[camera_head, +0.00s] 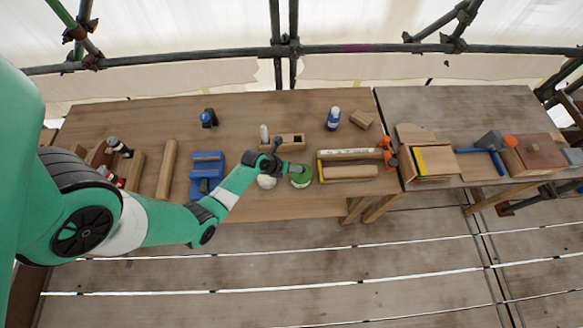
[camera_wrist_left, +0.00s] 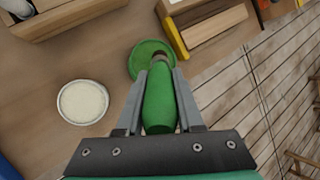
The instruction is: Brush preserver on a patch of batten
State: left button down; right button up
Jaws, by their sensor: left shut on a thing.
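My left gripper (camera_head: 289,167) is shut on a green-handled brush (camera_wrist_left: 160,100), seen between its two fingers in the left wrist view. The handle points away from the wrist, and its dark far end overlaps a round green pot (camera_wrist_left: 150,61). I cannot tell whether the bristles are inside the pot, as they are hidden. The green pot (camera_head: 301,179) also shows in the head view near the table's front edge. A wooden batten (camera_head: 350,172) lies just right of it; part of it shows in the wrist view (camera_wrist_left: 217,27). My right gripper is not in view.
A white-filled round dish (camera_wrist_left: 83,101) stands left of the green pot. A wooden box (camera_head: 290,140) and a blue bottle (camera_head: 333,118) stand behind. A blue tool (camera_head: 206,172) and another wood strip (camera_head: 166,168) lie left. A blue-handled mallet (camera_head: 490,145) lies right.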

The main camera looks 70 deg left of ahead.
pick_arm(q)
jog(key=shift+f+b, duration=0.8)
jog(key=shift+b, duration=0.1)
dwell(1.8)
notch_tip(320, 180, up, 7)
jog(key=p, duration=0.6)
jog(key=shift+r, duration=0.15)
